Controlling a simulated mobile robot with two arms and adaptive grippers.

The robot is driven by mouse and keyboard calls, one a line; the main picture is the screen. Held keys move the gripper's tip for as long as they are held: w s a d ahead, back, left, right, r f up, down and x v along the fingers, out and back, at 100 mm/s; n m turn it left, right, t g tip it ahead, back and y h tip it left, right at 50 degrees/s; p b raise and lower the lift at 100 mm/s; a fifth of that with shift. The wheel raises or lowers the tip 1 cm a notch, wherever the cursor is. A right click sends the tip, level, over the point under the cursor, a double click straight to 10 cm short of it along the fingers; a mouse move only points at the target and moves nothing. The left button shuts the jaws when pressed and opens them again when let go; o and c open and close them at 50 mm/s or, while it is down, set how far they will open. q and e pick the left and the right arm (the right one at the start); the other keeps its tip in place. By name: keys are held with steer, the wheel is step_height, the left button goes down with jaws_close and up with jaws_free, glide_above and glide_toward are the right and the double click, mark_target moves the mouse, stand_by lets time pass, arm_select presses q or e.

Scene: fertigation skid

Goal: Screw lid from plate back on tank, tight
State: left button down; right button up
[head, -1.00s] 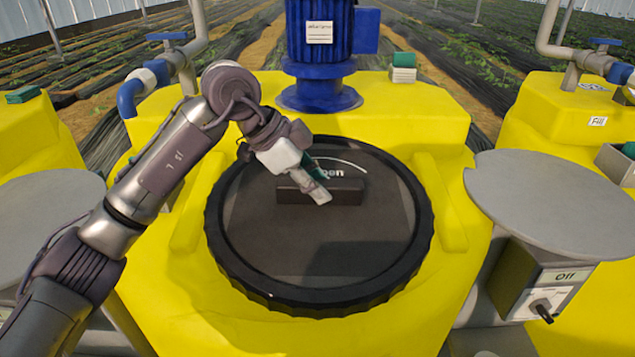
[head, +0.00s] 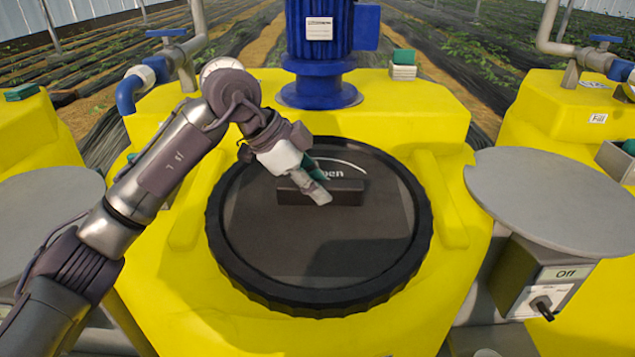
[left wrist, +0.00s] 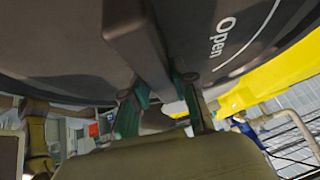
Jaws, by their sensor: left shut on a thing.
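The black round lid (head: 318,255) with a ribbed rim lies on top of the yellow tank (head: 190,290) in the head view. A raised bar handle (head: 345,192) crosses its middle, with the word "Open" printed behind it. In the left wrist view the green-tipped fingers (left wrist: 160,95) sit on either side of the handle (left wrist: 137,45), below the lid's face (left wrist: 60,40). Whether the lid is fully seated cannot be told. My right gripper is not in view.
A grey round plate (head: 550,200) stands empty at the right, above a switch box (head: 550,285) marked "Off". Another grey plate (head: 40,220) is at the left. A blue motor (head: 320,50) rises behind the lid, and blue-valved pipes (head: 165,75) stand at the back left.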

arm_select(q)
steer(key=shift+w+f, duration=0.1)
steer(key=shift+f, duration=0.35)
stand_by(1.1)
steer(key=c, duration=0.8)
jaws_free()
steer(key=shift+c, duration=0.2)
steer(key=o, duration=0.3)
steer(key=shift+f+b, duration=0.2)
steer(key=shift+b, duration=0.1)
steer(key=c, duration=1)
jaws_close()
